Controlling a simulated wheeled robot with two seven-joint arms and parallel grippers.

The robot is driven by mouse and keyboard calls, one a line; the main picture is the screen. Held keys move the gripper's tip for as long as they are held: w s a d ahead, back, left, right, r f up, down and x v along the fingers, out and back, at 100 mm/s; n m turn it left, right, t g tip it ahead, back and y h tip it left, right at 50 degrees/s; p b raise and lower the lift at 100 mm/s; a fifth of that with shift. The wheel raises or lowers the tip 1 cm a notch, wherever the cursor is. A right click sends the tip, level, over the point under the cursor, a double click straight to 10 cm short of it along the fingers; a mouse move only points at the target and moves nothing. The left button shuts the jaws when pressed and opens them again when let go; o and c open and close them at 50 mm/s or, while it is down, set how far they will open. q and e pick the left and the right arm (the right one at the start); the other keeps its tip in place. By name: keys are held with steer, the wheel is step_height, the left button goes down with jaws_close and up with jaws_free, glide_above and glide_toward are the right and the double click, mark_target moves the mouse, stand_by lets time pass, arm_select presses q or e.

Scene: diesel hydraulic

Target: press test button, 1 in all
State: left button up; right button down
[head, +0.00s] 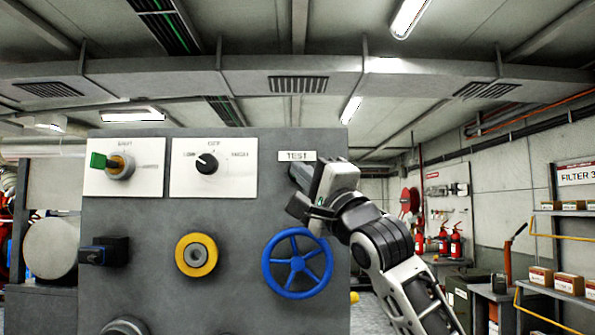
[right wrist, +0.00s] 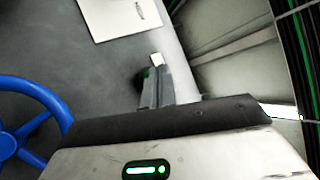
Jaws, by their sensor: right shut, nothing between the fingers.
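The grey control panel (head: 235,225) carries a small white TEST label (head: 297,156) near its upper right corner. My right gripper (head: 299,178) is shut and empty, with its fingertips pointing at the panel just below this label. The gripper hides the spot under the label, so the test button does not show clearly in the head view. In the right wrist view the shut fingers (right wrist: 157,88) reach to the panel face beside a dark, partly greenish patch, perhaps the button or a shadow. I cannot tell whether they touch. My left gripper is not in view.
A blue handwheel (head: 297,263) sits below the gripper. A yellow ring (head: 197,254), a dark selector knob (head: 206,163) and a green-handled switch (head: 112,163) are further left. Shelves with boxes (head: 567,283) and red extinguishers (head: 456,243) stand at the right.

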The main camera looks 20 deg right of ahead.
steer(key=shift+s+a+b, duration=0.2)
steer(key=shift+s+b, duration=0.1)
steer(key=shift+s, duration=0.5)
steer(key=s, duration=0.2)
steer(key=s+a+b, duration=0.1)
steer(key=s, duration=0.1)
steer(key=shift+s+a, duration=0.2)
steer(key=shift+s, duration=0.2)
stand_by(0.6)
